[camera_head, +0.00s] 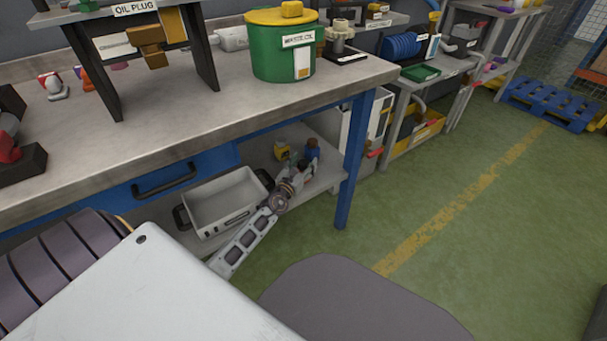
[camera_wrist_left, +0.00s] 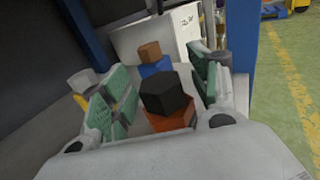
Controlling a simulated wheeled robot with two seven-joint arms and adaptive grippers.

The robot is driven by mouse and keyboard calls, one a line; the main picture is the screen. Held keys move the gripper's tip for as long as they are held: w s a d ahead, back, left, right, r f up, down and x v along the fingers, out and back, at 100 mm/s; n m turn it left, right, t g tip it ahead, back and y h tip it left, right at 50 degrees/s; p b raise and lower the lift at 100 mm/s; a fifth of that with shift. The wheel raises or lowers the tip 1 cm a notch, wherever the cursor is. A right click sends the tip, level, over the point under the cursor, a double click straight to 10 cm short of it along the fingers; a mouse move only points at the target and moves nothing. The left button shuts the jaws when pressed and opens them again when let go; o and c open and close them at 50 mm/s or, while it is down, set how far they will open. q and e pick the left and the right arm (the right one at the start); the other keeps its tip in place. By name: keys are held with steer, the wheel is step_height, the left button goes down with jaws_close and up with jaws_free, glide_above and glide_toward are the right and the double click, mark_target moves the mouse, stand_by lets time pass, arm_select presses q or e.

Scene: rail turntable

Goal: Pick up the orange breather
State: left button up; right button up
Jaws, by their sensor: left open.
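The orange breather (camera_wrist_left: 170,117), an orange block with a black cap, stands between the two green-padded fingers of my left gripper (camera_wrist_left: 163,86) in the left wrist view. The fingers are open, one on each side of it, and I cannot tell whether either touches it. In the head view my left gripper (camera_head: 299,173) reaches over the lower shelf under the workbench. I cannot make out the orange breather there; the gripper seems to cover it. My right gripper is not in view.
A blue block with a brown top (camera_wrist_left: 157,67) stands just behind the breather. A yellow piece with a grey top (camera_wrist_left: 84,84) is left of the fingers. A white bin (camera_head: 222,203) sits left on the shelf. A blue table leg (camera_head: 352,165) stands close on the right.

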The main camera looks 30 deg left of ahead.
arm_select(q)
steer(key=shift+c, duration=0.3)
jaws_close()
steer(key=shift+r, duration=0.2)
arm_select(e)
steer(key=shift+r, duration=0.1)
arm_select(q)
steer(key=shift+r+p, duration=0.7)
steer(key=shift+r, duration=0.05)
steer(key=shift+r+p, duration=0.55)
steer(key=shift+r, duration=0.15)
step_height(320, 180, up, 6)
steer(key=p, duration=0.4)
steer(key=shift+p, duration=0.35)
steer(key=shift+r+p, duration=0.3)
steer(key=shift+r, duration=0.1)
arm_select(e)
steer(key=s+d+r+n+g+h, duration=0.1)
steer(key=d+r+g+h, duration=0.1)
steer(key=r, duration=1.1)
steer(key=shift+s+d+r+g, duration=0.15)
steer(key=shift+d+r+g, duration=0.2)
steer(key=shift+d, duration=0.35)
